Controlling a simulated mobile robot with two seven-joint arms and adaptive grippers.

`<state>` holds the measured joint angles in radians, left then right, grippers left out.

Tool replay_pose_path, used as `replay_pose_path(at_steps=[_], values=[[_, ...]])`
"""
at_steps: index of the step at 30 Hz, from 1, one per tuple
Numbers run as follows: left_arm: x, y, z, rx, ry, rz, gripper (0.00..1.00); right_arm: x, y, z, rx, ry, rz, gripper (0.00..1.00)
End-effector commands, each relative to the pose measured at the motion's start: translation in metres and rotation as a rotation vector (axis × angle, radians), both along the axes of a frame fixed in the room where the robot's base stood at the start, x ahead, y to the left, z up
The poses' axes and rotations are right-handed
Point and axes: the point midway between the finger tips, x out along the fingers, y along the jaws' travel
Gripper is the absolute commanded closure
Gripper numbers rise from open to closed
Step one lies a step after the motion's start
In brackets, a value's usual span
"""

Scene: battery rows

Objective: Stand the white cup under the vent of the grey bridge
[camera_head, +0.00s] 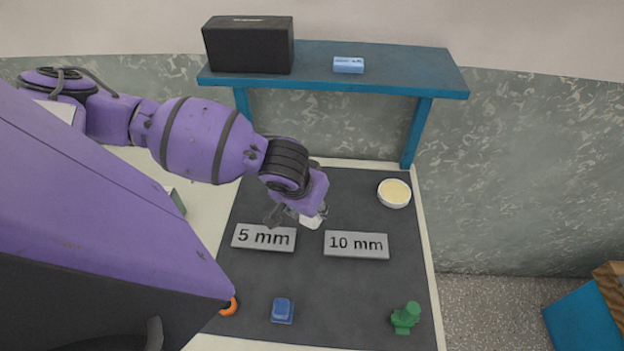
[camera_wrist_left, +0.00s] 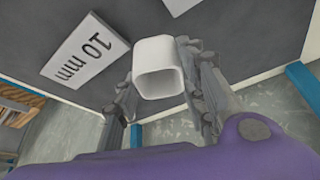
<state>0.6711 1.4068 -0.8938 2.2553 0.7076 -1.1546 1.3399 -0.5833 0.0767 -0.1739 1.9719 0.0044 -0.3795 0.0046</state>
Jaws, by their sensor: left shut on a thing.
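A white, square-sided cup (camera_wrist_left: 158,82) with rounded edges is held between the fingers of my left gripper (camera_wrist_left: 168,92) in the left wrist view. The cup also shows in the head view (camera_head: 312,221), small and partly hidden by my left gripper (camera_head: 298,215). My left gripper is shut on it above the dark mat, just behind the gap between two grey plates. I see no grey bridge with a vent in either view. My right gripper is not in view.
A blue shelf (camera_head: 385,72) at the back carries a black box (camera_head: 249,46) and a light blue block (camera_head: 348,65). On the dark mat (camera_head: 345,295) are plates marked 5 mm (camera_head: 264,238) and 10 mm (camera_head: 356,245), a bowl (camera_head: 394,193), a blue item (camera_head: 283,310) and a green item (camera_head: 405,318).

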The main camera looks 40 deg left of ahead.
Motion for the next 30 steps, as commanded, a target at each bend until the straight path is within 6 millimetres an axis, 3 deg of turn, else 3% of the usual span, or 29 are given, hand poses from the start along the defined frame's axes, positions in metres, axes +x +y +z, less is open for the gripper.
replay_pose_path(at_steps=[9, 21, 22, 24, 26, 30], values=[[0.004, 0.006, -0.038, 0.0, 0.002, 0.0, 0.83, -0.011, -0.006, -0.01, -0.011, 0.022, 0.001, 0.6], [0.005, 0.006, -0.042, 0.0, -0.002, 0.001, 0.83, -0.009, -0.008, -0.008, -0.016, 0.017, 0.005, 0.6], [0.005, 0.006, -0.042, 0.0, -0.002, 0.0, 0.58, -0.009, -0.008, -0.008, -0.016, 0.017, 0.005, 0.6], [0.005, 0.006, -0.042, 0.0, -0.002, 0.0, 0.49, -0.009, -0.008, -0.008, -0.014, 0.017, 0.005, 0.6], [0.005, 0.006, -0.042, 0.0, -0.002, 0.0, 0.43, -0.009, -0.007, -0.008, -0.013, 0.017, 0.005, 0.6], [0.005, 0.006, -0.042, 0.0, -0.002, 0.0, 0.43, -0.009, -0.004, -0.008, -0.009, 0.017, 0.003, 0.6]])
